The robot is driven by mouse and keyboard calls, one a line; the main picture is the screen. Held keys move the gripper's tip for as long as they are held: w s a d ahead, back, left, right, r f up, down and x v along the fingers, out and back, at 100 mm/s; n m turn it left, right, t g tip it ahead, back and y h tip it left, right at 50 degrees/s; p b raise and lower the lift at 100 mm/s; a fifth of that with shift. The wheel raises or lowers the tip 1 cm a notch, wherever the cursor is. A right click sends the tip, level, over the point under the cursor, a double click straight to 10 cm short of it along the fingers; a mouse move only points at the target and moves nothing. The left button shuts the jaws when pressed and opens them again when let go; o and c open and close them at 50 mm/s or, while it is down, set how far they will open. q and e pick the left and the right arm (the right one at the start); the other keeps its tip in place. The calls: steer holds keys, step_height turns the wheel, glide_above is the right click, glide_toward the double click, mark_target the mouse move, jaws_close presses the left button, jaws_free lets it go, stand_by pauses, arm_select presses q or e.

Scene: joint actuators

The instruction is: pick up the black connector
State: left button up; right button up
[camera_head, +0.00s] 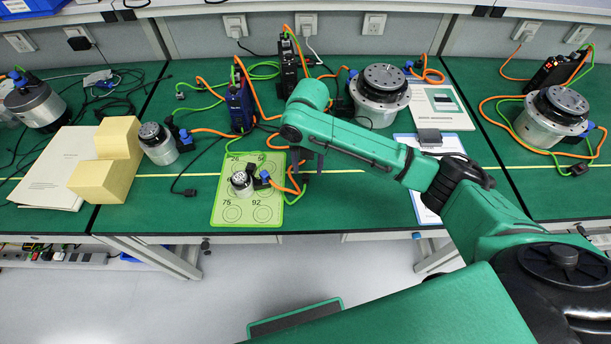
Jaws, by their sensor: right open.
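A small black connector (187,192) lies on the green table at the end of a thin black cable, left of the green mat. My right arm reaches in from the right. My right gripper (307,162) points down over the table near the mat's upper right corner, with its dark fingers apart and no object visible between them. It is well to the right of the black connector, not touching it. My left gripper is not in view.
The green numbered mat (222,208) holds a small actuator (242,184) with blue plugs. Another actuator (158,144) and yellow foam blocks (108,178) stand left. Orange and green cables run near my right gripper. The table's front edge is close to the connector.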

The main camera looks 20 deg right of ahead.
mark_target(306, 176)
steer(key=f, duration=0.4)
steer(key=shift+w+a+f+p, duration=0.2)
steer(key=shift+p, duration=0.1)
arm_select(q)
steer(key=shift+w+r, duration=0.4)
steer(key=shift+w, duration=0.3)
arm_select(e)
steer(key=shift+f, duration=0.4)
jaws_close()
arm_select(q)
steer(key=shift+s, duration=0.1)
arm_select(e)
steer(key=shift+r, duration=0.1)
